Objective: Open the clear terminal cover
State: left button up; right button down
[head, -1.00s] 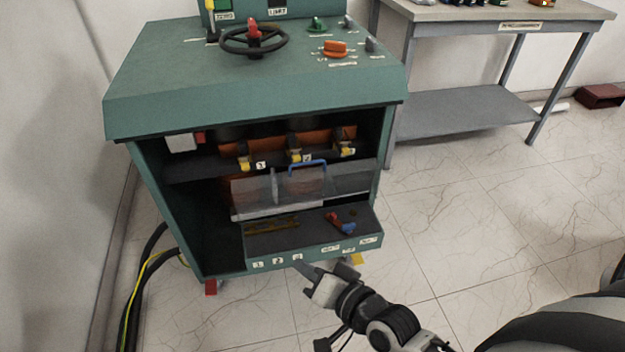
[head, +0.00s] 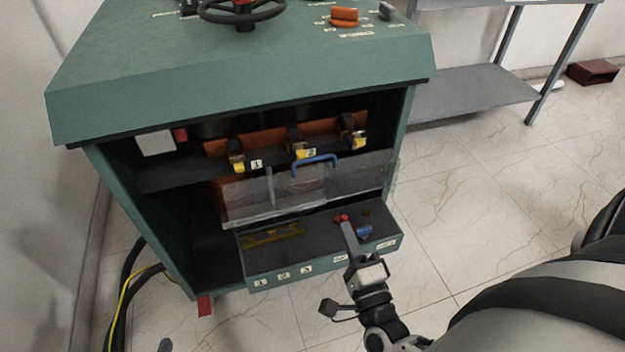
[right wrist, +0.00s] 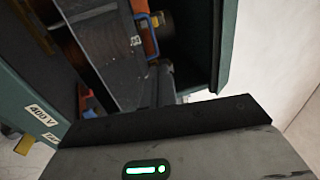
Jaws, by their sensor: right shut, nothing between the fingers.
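The clear terminal cover (head: 289,192) is a see-through panel set across the lower part of the green cabinet's open front. It has a blue loop handle (head: 316,160) on its upper edge, which also shows in the right wrist view (right wrist: 140,22). My right gripper (head: 345,224) is shut and empty. It is over the dark front ledge, in front of and below the cover, apart from the blue handle. Its fingers also show in the right wrist view (right wrist: 158,82). My left gripper is not seen.
The green cabinet (head: 240,100) has an overhanging top with a black handwheel (head: 240,12). The ledge (head: 262,263) below the cover carries a blue knob (head: 364,231) and a red one (head: 341,218) close to my right fingers. A grey bench (head: 470,95) stands behind on the right.

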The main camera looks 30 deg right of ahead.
jog(key=f, duration=0.2)
send_near(316, 159)
jog(key=w, duration=0.3)
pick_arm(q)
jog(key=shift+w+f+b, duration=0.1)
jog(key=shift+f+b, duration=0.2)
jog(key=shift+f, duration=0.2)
pick_arm(e)
jog(key=shift+w+d+r, duration=0.45)
jog(key=shift+w+d, duration=0.1)
jog(key=shift+w, duration=0.15)
